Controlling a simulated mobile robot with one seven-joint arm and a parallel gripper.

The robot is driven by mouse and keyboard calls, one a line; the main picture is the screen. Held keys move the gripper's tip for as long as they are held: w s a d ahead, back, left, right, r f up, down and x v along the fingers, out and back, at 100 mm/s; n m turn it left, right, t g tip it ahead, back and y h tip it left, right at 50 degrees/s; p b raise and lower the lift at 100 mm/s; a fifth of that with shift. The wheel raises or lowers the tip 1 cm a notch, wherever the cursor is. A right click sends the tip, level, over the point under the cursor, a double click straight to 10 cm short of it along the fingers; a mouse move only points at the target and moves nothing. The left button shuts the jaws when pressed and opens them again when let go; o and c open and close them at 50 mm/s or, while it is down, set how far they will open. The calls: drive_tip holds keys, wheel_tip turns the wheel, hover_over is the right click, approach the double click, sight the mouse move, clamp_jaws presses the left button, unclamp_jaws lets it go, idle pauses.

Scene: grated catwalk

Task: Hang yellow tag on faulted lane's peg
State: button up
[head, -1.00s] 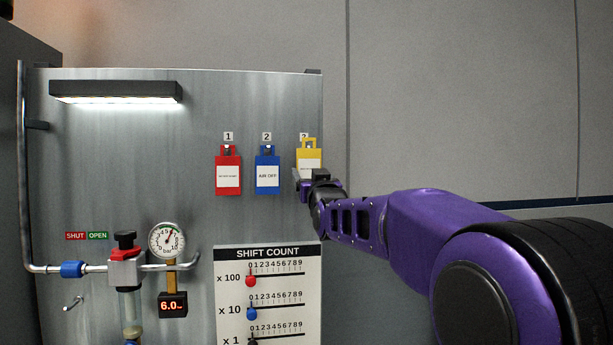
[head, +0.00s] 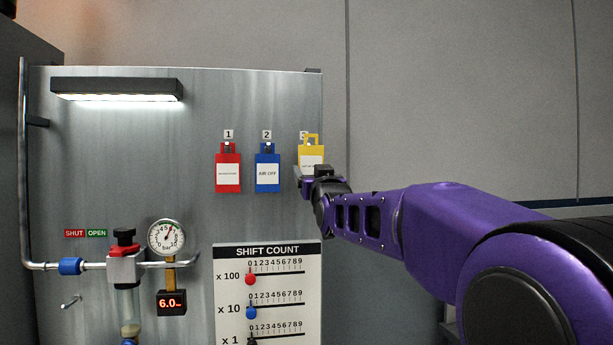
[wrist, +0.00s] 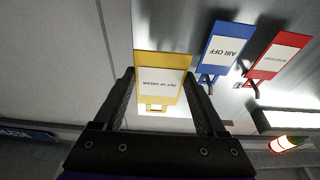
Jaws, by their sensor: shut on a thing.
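The yellow tag (head: 311,155) is at the upper right of the metal panel, below the label 3, which it partly covers. It has a white label and a loop at its top. My gripper (head: 315,172) is shut on the yellow tag's lower part. In the wrist view the yellow tag (wrist: 162,78) lies between my two fingers, its loop toward the bottom of the picture. I cannot tell whether the loop is around the peg there. An empty peg (head: 72,302) sticks out at the panel's lower left.
A red tag (head: 228,170) and a blue tag (head: 267,170) hang on pegs 1 and 2. A valve (head: 124,262), gauge (head: 166,238) and 6.0 display (head: 172,303) are at lower left. The shift count board (head: 267,295) is below the tags. A lamp (head: 117,91) is above.

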drive_tip(key=shift+s+d+b, duration=0.25)
drive_tip(key=shift+s+b, duration=0.55)
drive_tip(key=shift+s, duration=0.15)
